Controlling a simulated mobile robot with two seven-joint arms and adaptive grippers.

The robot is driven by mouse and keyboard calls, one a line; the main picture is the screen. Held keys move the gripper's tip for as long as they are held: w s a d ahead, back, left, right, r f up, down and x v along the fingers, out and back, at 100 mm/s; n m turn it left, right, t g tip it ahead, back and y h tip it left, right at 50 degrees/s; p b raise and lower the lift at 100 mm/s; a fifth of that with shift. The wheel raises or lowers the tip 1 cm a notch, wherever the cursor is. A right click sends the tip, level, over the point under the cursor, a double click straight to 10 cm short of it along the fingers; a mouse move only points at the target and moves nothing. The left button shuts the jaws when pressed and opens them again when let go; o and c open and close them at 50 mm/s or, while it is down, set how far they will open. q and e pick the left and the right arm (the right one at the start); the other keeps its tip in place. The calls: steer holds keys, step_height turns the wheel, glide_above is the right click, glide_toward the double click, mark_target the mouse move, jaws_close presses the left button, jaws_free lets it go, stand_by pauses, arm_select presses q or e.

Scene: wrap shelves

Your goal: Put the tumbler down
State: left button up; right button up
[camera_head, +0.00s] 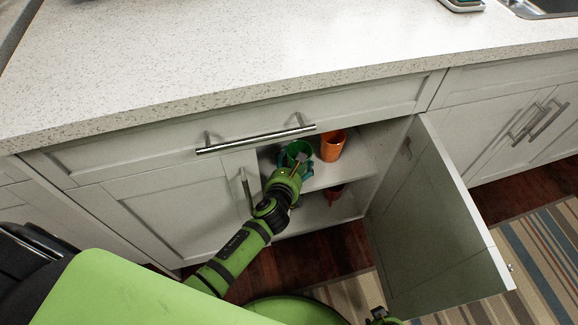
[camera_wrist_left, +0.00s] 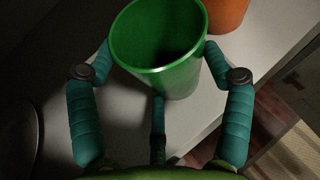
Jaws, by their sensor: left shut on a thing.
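The green tumbler (camera_head: 297,152) is inside the open cabinet, at the upper shelf, with its mouth up. In the left wrist view, the green tumbler (camera_wrist_left: 160,45) stands between the teal fingers. My left gripper (camera_head: 293,168) is shut on it, with fingers on both sides of its wall. In the left wrist view, my left gripper (camera_wrist_left: 158,78) reaches in over the pale shelf (camera_wrist_left: 125,125). The tumbler's base is close to the shelf; I cannot tell whether it touches.
An orange cup (camera_head: 333,146) stands on the upper shelf just right of the tumbler. A red object (camera_head: 334,193) sits on the lower shelf. The open cabinet door (camera_head: 440,225) stands out on the right. The closed left door (camera_head: 185,205) and drawer handle (camera_head: 255,140) are close to my arm.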

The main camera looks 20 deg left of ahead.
arm_select(q)
steer(key=shift+f, duration=0.1)
stand_by(0.3)
steer(key=o, duration=1.1)
steer(key=shift+f, duration=0.1)
steer(key=p+v, duration=0.2)
steer(key=v, duration=0.5)
steer(key=shift+s, duration=0.25)
